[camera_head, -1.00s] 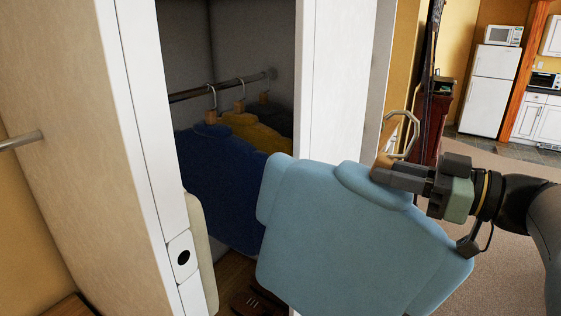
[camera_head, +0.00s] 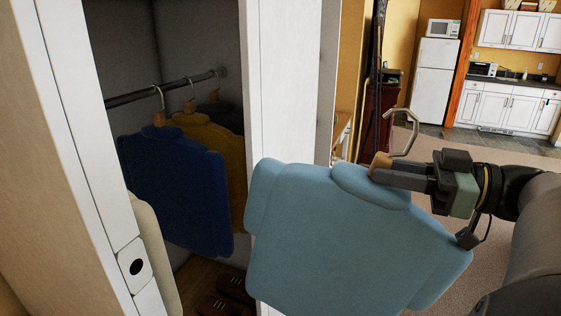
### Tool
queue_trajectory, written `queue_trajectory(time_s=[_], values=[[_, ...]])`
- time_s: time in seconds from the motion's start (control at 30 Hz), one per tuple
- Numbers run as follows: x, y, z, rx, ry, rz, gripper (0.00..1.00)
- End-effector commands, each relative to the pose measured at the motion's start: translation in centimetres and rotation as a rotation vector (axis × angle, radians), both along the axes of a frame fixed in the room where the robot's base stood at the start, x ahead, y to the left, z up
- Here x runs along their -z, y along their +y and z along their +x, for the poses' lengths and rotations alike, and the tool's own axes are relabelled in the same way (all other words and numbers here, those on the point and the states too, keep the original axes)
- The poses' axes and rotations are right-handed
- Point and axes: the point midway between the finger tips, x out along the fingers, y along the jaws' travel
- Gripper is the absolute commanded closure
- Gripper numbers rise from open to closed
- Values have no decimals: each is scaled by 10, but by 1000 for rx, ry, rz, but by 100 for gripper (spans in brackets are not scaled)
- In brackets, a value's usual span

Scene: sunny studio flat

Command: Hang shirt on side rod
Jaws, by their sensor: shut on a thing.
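A light blue shirt (camera_head: 345,240) hangs on a hanger with a wooden neck and a metal hook (camera_head: 405,130). My gripper (camera_head: 383,172) is shut on the hanger's neck, just below the hook. The shirt is in front of the wardrobe's right front panel, outside the opening, and is slightly tilted. Its lower edge is cut off by the frame. The side rod is not in view now; only the rod inside the wardrobe (camera_head: 130,97) shows.
A dark blue shirt (camera_head: 175,185), a yellow shirt (camera_head: 232,150) and a darker one behind hang on the inside rod. The white wardrobe frame (camera_head: 283,80) stands close to the held shirt. Carpet is open at right, with a fridge (camera_head: 436,80) far back.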

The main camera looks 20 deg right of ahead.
Motion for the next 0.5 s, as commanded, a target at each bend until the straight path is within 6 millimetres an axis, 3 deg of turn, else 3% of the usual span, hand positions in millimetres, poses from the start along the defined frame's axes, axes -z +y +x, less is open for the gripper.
queue_trajectory(time_s=[0.5], values=[[-2,-20,-21,-4,-4,-1,100]])
